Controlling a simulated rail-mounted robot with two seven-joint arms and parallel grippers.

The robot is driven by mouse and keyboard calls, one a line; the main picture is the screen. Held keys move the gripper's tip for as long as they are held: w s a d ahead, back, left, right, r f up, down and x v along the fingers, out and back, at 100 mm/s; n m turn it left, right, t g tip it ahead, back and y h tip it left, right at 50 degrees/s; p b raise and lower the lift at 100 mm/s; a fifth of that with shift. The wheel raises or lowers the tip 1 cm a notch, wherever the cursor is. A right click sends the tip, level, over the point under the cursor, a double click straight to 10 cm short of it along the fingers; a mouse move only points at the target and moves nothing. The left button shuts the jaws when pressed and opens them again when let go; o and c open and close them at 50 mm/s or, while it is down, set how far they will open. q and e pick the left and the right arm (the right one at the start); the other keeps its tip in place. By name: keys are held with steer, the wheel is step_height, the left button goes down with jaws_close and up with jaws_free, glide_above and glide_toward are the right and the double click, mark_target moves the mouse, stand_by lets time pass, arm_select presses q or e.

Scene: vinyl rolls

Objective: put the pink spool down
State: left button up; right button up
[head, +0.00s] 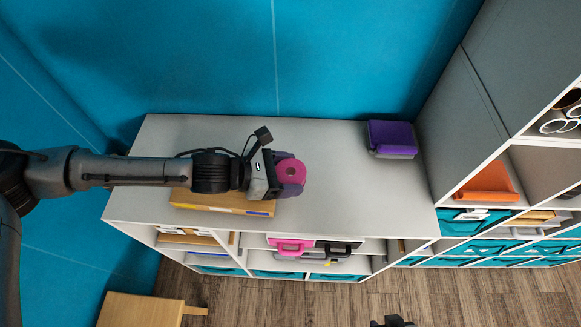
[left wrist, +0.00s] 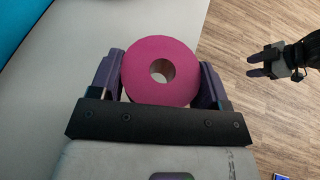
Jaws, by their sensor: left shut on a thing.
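The pink spool (head: 291,171) is a short roll with a hole through its middle. My left gripper (head: 288,175) is shut on it, over the pale grey cabinet top (head: 335,150). In the left wrist view the pink spool (left wrist: 182,88) sits between the two purple fingers of my left gripper (left wrist: 162,85), its round face towards the camera. I cannot tell whether the spool touches the cabinet top. My right gripper (left wrist: 256,65) is away over the wooden floor, its two fingers apart with nothing between them.
A purple case (head: 391,138) stands at the back right of the cabinet top. A flat brown box (head: 222,201) lies under my left arm. The surface between spool and purple case is clear. A tall shelf unit (head: 462,120) bounds the right side; blue walls stand behind.

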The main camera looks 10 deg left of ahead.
arm_select(q)
steer(key=shift+a+f+m+g, duration=0.35)
steer(key=shift+f+m+g, duration=0.05)
steer(key=shift+m+g, duration=0.45)
steer(key=shift+s+a+f+m+g+h, duration=0.2)
steer(key=shift+f+m+g+h, duration=0.3)
steer(key=shift+g, duration=0.25)
steer(key=shift+d, duration=0.1)
